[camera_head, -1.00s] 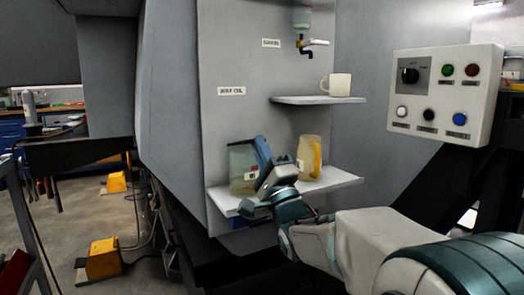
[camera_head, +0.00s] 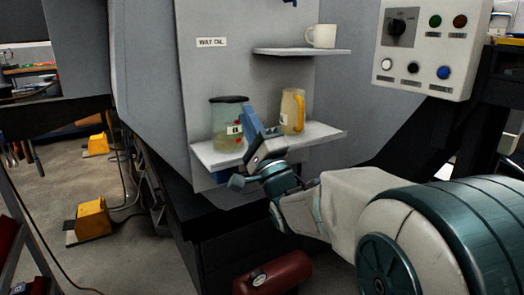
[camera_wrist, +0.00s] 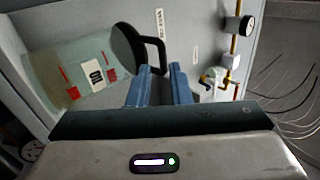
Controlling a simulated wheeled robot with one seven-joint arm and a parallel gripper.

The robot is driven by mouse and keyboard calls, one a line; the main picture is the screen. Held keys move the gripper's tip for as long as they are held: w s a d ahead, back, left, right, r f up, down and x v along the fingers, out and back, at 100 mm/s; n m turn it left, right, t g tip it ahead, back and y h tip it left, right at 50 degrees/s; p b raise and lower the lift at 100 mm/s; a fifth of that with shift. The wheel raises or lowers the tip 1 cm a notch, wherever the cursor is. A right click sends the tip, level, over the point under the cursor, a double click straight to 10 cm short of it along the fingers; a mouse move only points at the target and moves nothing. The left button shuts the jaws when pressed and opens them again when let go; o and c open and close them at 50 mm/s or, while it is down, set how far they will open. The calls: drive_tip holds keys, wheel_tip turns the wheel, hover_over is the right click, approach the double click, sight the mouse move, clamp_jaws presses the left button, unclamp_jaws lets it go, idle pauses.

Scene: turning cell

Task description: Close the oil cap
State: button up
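The oil reservoir (camera_head: 226,122) is a translucent greenish tank with a small label, standing on the left of the lower shelf. Its dark round cap (camera_head: 229,99) shows at the top of the tank. In the wrist view the black cap (camera_wrist: 126,46) has a loop handle (camera_wrist: 161,52) at its side. My gripper (camera_head: 250,113) is just right of the tank, in front of the shelf. In the wrist view its blue fingers (camera_wrist: 160,70) are apart, with the handle's lower end near and between their tips. I cannot tell whether they touch it, or whether the cap is fully seated.
A pale jug with a yellow handle (camera_head: 292,111) stands close to the right of my fingers. A white mug (camera_head: 321,36) is on the upper shelf (camera_head: 300,51). A button panel (camera_head: 431,47) is at the right. A red cylinder (camera_head: 273,274) lies below. Brass piping (camera_wrist: 233,45) shows in the wrist view.

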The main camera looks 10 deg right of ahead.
drive_tip(key=v, duration=0.9)
drive_tip(key=shift+s+f, duration=0.2)
drive_tip(key=shift+f, duration=0.1)
